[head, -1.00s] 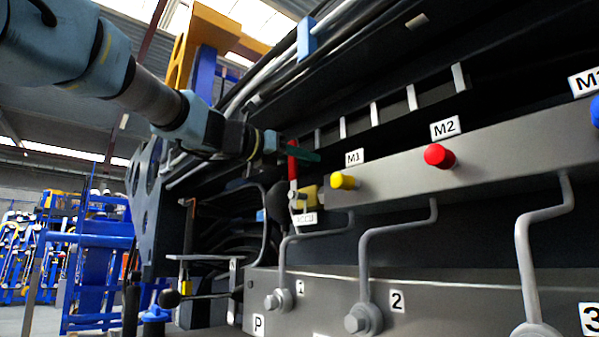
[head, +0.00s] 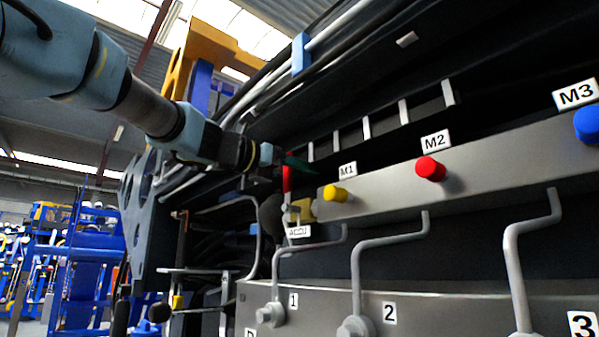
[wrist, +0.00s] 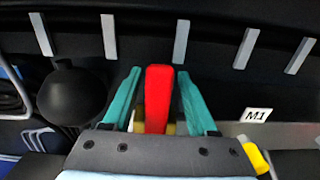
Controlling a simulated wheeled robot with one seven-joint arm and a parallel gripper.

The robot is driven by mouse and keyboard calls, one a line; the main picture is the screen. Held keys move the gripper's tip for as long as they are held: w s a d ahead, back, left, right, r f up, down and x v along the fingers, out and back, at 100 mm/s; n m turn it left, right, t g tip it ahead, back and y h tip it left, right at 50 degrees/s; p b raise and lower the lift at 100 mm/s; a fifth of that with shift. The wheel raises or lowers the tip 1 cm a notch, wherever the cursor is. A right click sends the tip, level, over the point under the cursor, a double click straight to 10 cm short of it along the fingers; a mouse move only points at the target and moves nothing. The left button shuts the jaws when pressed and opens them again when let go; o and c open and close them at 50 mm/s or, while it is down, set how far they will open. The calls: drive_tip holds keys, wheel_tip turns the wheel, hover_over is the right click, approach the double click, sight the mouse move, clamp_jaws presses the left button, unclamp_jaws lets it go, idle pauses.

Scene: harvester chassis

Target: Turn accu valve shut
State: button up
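The accu valve has a red lever handle (head: 287,180) that stands upright above a brass-yellow body (head: 304,210). An ACCU label (head: 299,231) hangs just below it. In the wrist view the red handle (wrist: 158,98) points up between the two teal fingers of my gripper (wrist: 159,74). A narrow gap shows on each side of the handle, so my gripper is open around it. In the head view my gripper (head: 290,163) reaches the handle from the left, and a finger hides its top. The lower valve is hidden by my gripper in the wrist view.
A yellow M1 knob (head: 335,194) sits close to the right of the valve on the grey manifold bar (head: 490,160). A red M2 knob (head: 430,169) is further right. A black round accumulator (wrist: 72,92) stands left of the valve. Bent grey pipes run below.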

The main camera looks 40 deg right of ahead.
drive_tip(key=shift+a, duration=0.1)
drive_tip(key=a+b, duration=0.1)
drive_tip(key=a, duration=0.9)
drive_tip(key=shift+w+a+b, duration=0.3)
drive_tip(key=shift+a+b, duration=0.05)
drive_tip(key=shift+b, duration=0.05)
